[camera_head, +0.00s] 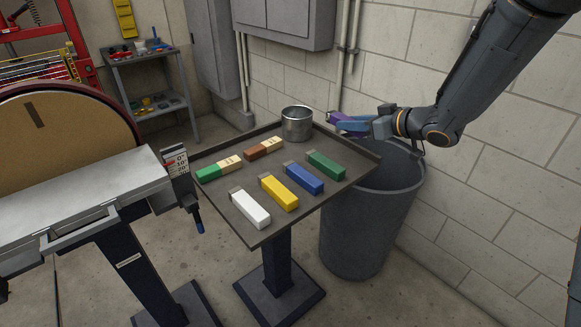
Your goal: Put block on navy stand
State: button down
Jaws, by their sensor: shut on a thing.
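My gripper (346,122) is at the upper right, with blue fingers. It is shut on a small purple block (336,117), partly hidden by the fingers. The gripper and block are above the far right side of the tray table, near the bin. The grey tray top (232,222) sits on a dark navy pedestal (277,262) with a square base. Another dark navy stand (128,262) carries the sanding machine at the left. I cannot tell for certain which one is the task's navy stand.
On the tray lie a white block (250,208), yellow block (279,193), blue block (304,179), green block (326,165), a brown-and-tan block (263,149), a green-and-tan block (218,168) and a metal cup (297,124). A grey bin (362,235) stands close right.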

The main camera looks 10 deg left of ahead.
aim_at(346, 160)
jog(key=shift+a+f+p, duration=0.1)
jog(key=shift+f+p, duration=0.35)
jog(key=shift+f, duration=4.35)
jog(key=shift+f, duration=0.15)
jog(key=shift+f, duration=0.1)
jog(key=c, duration=1.4)
grip_release()
